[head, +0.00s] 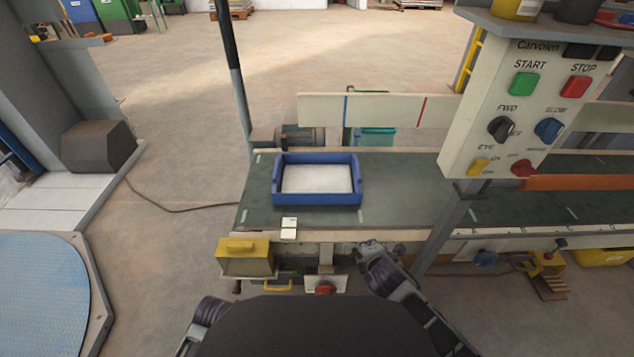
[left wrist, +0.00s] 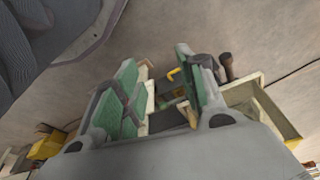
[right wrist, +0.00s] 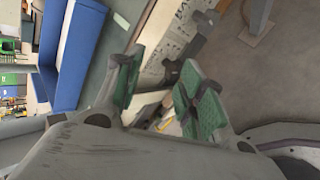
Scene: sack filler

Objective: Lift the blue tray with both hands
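The blue tray (head: 318,199) lies flat on the dark green conveyor belt (head: 400,188), with a white filling inside it. In the right wrist view, a blue side of the tray (right wrist: 75,55) shows at the left. My right gripper (head: 372,250) is in front of the belt edge, below and to the right of the tray, apart from it. In the right wrist view its green-padded fingers (right wrist: 160,88) are spread and nothing is between them. My left gripper is hidden in the head view. In the left wrist view its green-padded fingers (left wrist: 158,88) are apart and empty.
A control panel (head: 540,110) with buttons and knobs overhangs the belt at the right. A dark post (head: 233,75) stands behind the belt's left end. A yellow-topped box (head: 243,256) and a small white block (head: 289,228) are at the front edge. Belt beside the tray is clear.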

